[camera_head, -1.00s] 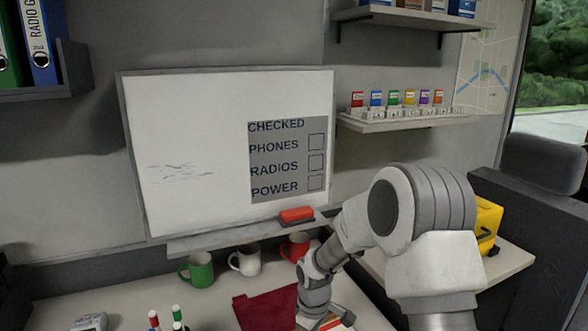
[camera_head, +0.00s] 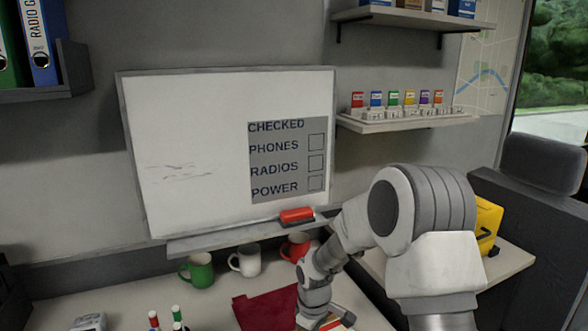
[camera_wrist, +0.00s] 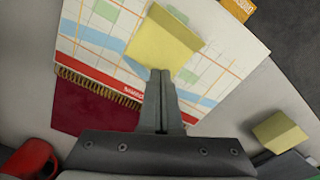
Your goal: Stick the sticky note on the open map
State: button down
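In the wrist view, my gripper (camera_wrist: 160,76) has its fingers together, shut on a yellow sticky note (camera_wrist: 163,42). The note is tilted at the fingertips, with a folded or shaded edge at its top. Behind it lies the open map (camera_wrist: 103,52), a white sheet with an orange grid, blue bands, green patches and a red strip along its spiral binding. I cannot tell whether the note touches the map. The map's dark red cover (camera_wrist: 92,106) also shows in the head view (camera_head: 265,310). There, my wrist hides the fingers and the note.
A yellow block, perhaps a note pad (camera_wrist: 279,134), sits at the right in the wrist view. A red mug (camera_wrist: 30,158) is at lower left. Green (camera_head: 197,271), white (camera_head: 245,260) and red mugs (camera_head: 295,247) stand behind the map, below the whiteboard (camera_head: 190,130). Markers (camera_head: 176,316) stand left.

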jog(key=shift+f+b, duration=0.6)
jog(key=shift+f, duration=0.25)
dwell(0.6)
jog(key=shift+r, duration=0.15)
dwell(0.3)
jog(key=shift+r+p, duration=1.85)
jog(key=shift+r, duration=0.55)
jog(key=m+p, duration=0.1)
jog(key=m, duration=0.1)
jog(key=d+r+m, duration=0.1)
jog(key=m, duration=0.1)
jog(key=r+m+p, duration=0.1)
jog(key=shift+w+d+m+p, duration=0.15)
jog(key=shift+w+m+p, duration=0.15)
jog(key=shift+m+p, duration=0.1)
jog(key=shift+w+d+f+m+b, duration=0.15)
jog(key=shift+f+m+b, duration=0.3)
jog(key=shift+f+m, duration=0.55)
jog(key=shift+d+f+m+b, duration=0.3)
jog(key=shift+f+m+b, duration=0.15)
jog(key=shift+f+m, duration=0.5)
jog(key=shift+w+d+f+m+b, duration=0.15)
jog(key=shift+f+m+b, duration=0.3)
jog(key=shift+f+m, duration=0.5)
